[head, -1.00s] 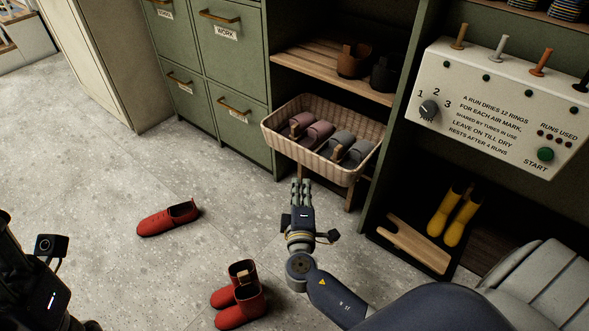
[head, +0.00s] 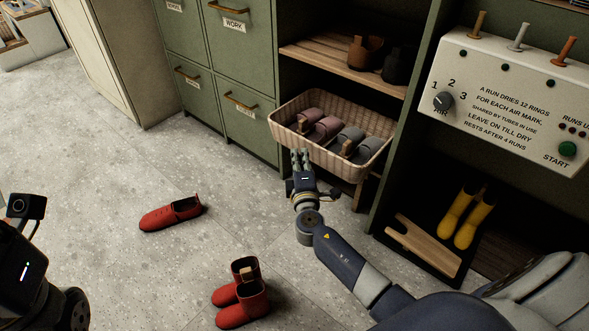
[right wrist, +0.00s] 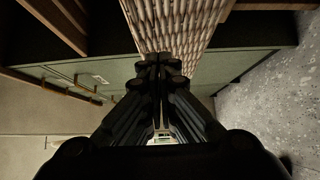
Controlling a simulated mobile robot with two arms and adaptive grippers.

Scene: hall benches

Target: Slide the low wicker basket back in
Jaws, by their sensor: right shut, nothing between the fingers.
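The low wicker basket (head: 338,168) sits on the lower shelf of the open unit, its front sticking out past the shelf edge. It holds a pink pair and a grey pair of slippers. My right gripper (head: 300,156) is shut and empty, its fingertips at the left part of the basket's front wall. In the right wrist view, the shut fingers (right wrist: 160,62) point at the woven wall (right wrist: 172,25); whether they touch it, I cannot tell. The body of my left gripper (head: 28,268) shows at the left edge; its fingers are not visible.
A wooden shelf (head: 325,60) with brown and black shoes is above the basket. Green drawers (head: 247,90) stand to the left, a white dryer panel (head: 500,95) to the right. Yellow boots (head: 474,218) stand low right.

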